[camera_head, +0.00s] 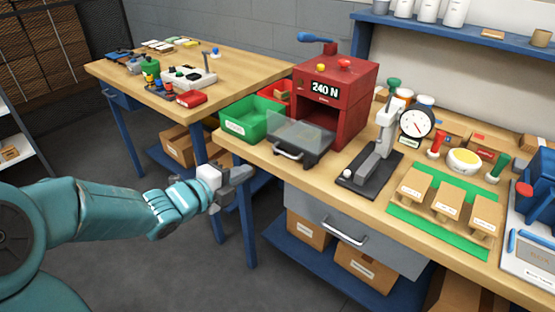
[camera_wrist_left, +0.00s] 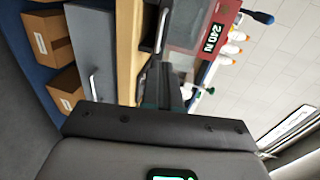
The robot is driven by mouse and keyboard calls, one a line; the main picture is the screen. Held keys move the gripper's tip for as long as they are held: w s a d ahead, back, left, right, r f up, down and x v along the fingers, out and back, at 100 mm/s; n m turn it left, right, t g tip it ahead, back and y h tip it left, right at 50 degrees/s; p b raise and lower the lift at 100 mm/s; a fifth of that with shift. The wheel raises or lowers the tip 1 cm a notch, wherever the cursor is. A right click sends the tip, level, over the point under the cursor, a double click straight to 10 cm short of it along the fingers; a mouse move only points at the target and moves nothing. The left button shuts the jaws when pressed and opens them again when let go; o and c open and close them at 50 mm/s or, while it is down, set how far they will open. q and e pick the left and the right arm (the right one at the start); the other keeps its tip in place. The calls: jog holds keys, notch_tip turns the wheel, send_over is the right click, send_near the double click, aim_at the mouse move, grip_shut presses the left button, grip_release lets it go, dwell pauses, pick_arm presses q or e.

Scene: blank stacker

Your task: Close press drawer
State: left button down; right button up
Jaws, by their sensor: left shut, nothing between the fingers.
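The red press (camera_head: 345,95) stands on the workbench with a "240 N" display and a blue-handled lever on top. Its dark press drawer (camera_head: 312,157) sticks out of the front opening under a clear cover, with a grey bar handle (camera_head: 288,154). My left gripper (camera_head: 246,174) is shut and empty, in front of the bench edge, left of and below the drawer handle, apart from it. In the left wrist view the picture is turned sideways; the press (camera_wrist_left: 221,22) and the drawer handle (camera_wrist_left: 162,30) show beyond my gripper (camera_wrist_left: 164,78). My right gripper is not in view.
A green bin (camera_head: 250,120) stands just left of the drawer. A black stand with a dial gauge (camera_head: 416,123) is to its right. A grey bench drawer (camera_head: 330,215) is below the worktop. Brown samples lie on a green mat (camera_head: 418,222). The floor before the bench is clear.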

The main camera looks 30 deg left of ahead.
aim_at(283, 154)
pick_arm(q)
jog(key=p+x, duration=0.1)
jog(key=x, duration=1.1)
jog(key=shift+w+d+f, duration=0.1)
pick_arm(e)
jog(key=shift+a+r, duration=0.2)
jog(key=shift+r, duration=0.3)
